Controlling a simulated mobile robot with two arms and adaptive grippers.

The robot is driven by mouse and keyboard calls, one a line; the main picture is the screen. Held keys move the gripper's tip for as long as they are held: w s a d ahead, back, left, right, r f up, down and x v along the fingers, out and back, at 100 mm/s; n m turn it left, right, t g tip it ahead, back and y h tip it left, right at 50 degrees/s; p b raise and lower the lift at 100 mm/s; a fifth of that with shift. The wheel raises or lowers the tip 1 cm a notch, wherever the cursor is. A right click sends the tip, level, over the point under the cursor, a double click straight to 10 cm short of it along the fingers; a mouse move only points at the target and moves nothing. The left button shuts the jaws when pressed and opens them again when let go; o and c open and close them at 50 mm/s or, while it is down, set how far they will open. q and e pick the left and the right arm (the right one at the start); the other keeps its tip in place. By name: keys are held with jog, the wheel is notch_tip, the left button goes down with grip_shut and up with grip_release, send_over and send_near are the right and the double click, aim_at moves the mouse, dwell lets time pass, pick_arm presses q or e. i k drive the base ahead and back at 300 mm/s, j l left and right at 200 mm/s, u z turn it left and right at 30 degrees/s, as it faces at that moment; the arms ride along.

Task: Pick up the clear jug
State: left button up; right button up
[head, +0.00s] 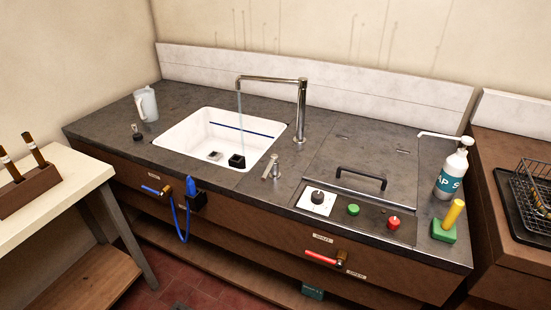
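The jug (146,104) is a pale, whitish, translucent pitcher. It stands upright on the dark grey counter (105,124), at the far left end, left of the sink. Its handle appears to be on its left side. Neither of my grippers shows in the head view, and nothing is touching the jug.
A white sink (178,136) with a running tap (301,112) lies right of the jug. A small dark object (136,131) sits in front of the jug. A cream table (50,200) with a wooden tool block (30,190) stands at front left. A soap bottle (452,176) stands far right.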

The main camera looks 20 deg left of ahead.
aim_at(146, 100)
jog(key=u, duration=1.35)
jog(key=i+j, duration=0.15)
jog(key=i, duration=0.25)
jog(key=i+j, duration=0.2)
jog(key=i, duration=0.2)
jog(key=l+z, duration=0.05)
